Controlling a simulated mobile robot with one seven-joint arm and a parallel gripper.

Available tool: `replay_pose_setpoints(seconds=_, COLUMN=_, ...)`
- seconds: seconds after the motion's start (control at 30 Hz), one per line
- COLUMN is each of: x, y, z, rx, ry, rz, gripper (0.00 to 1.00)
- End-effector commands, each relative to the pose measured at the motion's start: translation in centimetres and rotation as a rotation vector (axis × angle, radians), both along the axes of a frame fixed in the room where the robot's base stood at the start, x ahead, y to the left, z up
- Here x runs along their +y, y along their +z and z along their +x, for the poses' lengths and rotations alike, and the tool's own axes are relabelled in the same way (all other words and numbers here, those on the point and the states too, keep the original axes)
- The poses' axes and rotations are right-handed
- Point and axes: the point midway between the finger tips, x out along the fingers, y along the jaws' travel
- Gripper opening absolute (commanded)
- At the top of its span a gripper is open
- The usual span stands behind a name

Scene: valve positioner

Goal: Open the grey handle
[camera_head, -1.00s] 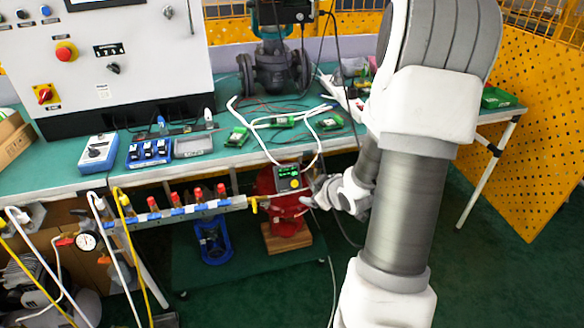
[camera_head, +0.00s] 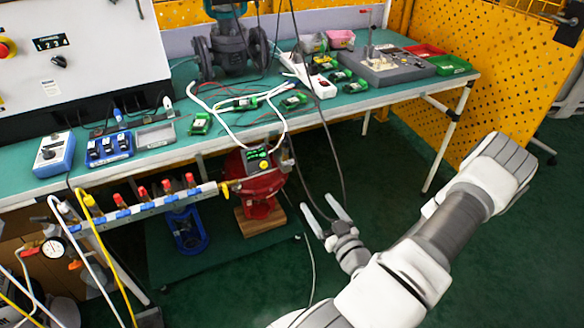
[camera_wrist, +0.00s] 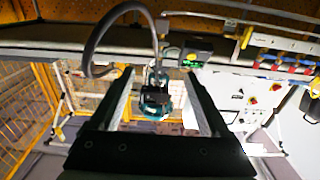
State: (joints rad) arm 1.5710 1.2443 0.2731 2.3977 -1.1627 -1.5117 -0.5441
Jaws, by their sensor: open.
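I cannot make out a grey handle for certain in either view. A manifold bar (camera_head: 150,207) with several red-topped valves runs at the lower left, below the bench edge. At its right end stands a red valve body (camera_head: 259,187) with a positioner display (camera_head: 257,155) lit green. My gripper (camera_head: 323,210) is open and empty, to the right of the red body and apart from it, over the green floor. In the wrist view my gripper (camera_wrist: 160,78) shows two spread fingers. The green-lit display (camera_wrist: 191,57) and the manifold bar (camera_wrist: 285,62) lie beyond them.
A dark cable (camera_head: 330,140) hangs in front of the bench near my gripper. A yellow perforated panel (camera_head: 490,80) stands at right. Floor right of the red body is clear.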

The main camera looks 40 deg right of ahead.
Motion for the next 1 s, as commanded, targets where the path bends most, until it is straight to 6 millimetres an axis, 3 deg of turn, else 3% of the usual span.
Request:
replay_pose_setpoints(seconds=0.7, x=-3.2, y=-0.1, z=13.8, rx=0.002, ry=0.004, rz=-0.001, gripper=0.8)
replay_pose_setpoints(seconds=1.0, x=-3.9, y=-0.1, z=16.4, rx=0.003, ry=0.003, rz=0.0, gripper=0.8)
